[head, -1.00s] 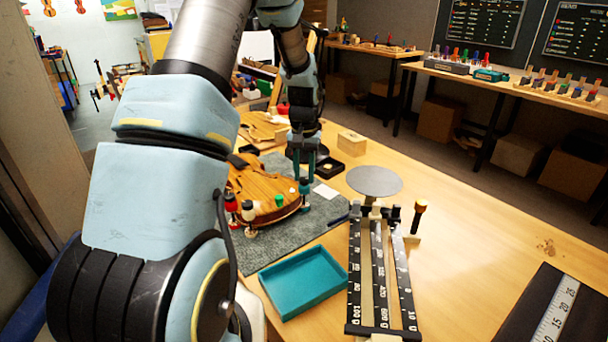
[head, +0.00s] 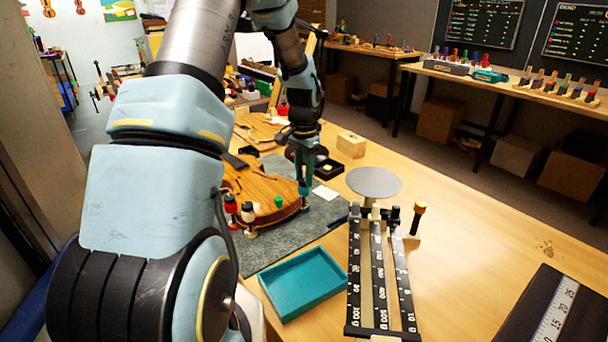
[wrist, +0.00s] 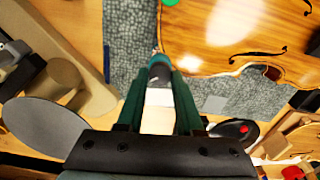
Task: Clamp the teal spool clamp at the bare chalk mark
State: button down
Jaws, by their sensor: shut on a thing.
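My gripper (head: 303,172) is at the near right edge of the violin body (head: 262,188), pointing down. In the wrist view its two green fingers (wrist: 160,95) are closed around a spool clamp (wrist: 158,112), which shows a pale shaft and a dark end with a teal tint. The clamp's dark end is beside the violin's edge (wrist: 205,60); I cannot tell whether it touches. I cannot make out the chalk mark.
The violin lies on a grey mat (head: 290,236). An empty teal tray (head: 303,281) is in front. A balance with a round grey pan (head: 374,181) stands to the right. A wooden block (head: 351,144) and a black box (head: 327,168) are behind.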

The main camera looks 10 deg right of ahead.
aim_at(304, 180)
dwell(0.3)
jog(key=c, duration=0.5)
grip_release()
notch_tip(304, 180, up, 11)
jog(key=b, duration=0.2)
jog(key=shift+f+b, duration=0.1)
jog(key=shift+b, duration=0.2)
